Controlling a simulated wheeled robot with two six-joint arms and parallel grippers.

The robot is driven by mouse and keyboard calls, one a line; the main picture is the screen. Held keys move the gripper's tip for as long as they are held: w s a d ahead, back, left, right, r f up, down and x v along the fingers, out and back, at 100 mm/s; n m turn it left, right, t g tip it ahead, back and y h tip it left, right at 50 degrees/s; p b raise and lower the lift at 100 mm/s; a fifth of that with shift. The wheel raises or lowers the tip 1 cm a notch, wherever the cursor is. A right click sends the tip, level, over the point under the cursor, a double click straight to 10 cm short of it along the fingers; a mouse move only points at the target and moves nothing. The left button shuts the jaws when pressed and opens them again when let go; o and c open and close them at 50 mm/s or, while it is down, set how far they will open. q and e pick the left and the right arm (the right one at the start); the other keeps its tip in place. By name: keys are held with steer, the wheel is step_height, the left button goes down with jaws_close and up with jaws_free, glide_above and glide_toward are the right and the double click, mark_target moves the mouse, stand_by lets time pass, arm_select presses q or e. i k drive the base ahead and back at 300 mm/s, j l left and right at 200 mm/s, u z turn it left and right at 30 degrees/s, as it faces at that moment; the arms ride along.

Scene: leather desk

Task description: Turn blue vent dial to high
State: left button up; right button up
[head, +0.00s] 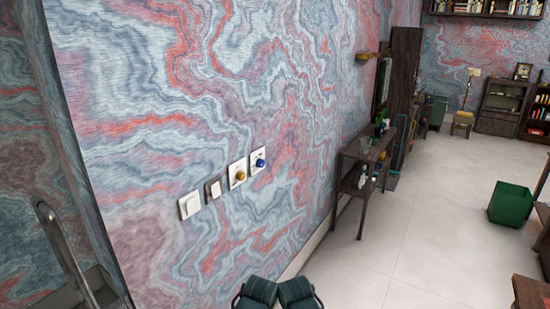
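The blue vent dial (260,162) is a small round knob on a white wall plate (257,152). It is the rightmost of a row of fittings on the marbled wall, left of the picture's middle. Its markings are too small to read, so I cannot tell its setting. A yellow dial (240,176) sits on the plate just left of it.
A small switch (214,190) and a larger white switch (189,205) are left of the dials. Two dark padded shapes (278,292) show at the bottom edge. A dark shelf table (362,155) stands along the wall. A green bin (510,204) is right; pale floor lies between.

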mark_target(260, 163)
steer(key=i+l, duration=0.45)
steer(key=i+l+u, duration=0.1)
steer(key=i+l, duration=0.3)
steer(key=l, duration=0.15)
steer(key=i+l, duration=0.45)
steer(key=l+u, duration=0.05)
